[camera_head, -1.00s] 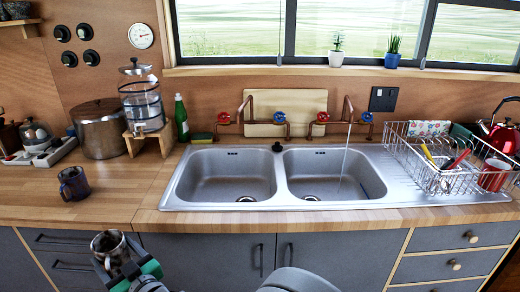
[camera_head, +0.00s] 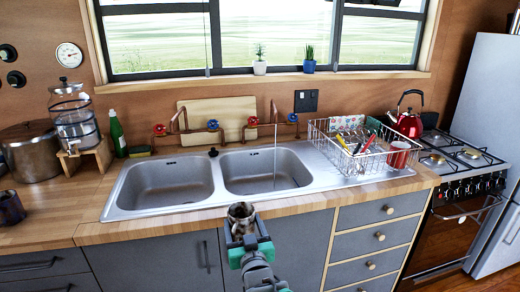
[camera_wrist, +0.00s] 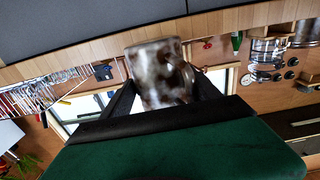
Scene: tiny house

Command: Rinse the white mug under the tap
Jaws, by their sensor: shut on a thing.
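My gripper (camera_head: 242,236) is shut on a mug (camera_head: 241,211) with brown stains over a pale surface. In the wrist view the mug (camera_wrist: 158,75) sits between the fingers, mottled brown and whitish. In the head view it is at the counter's front edge, before the right basin and outside it. The double sink (camera_head: 215,202) is set in the wooden counter. Water (camera_head: 275,150) runs in a thin stream from the right tap (camera_head: 274,108) into the right basin (camera_head: 262,172). The left tap (camera_head: 184,118) shows no stream.
A dark mug (camera_head: 11,208) is on the counter at left. A green bottle (camera_head: 117,134) stands behind. The stove (camera_head: 460,190) is at right.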

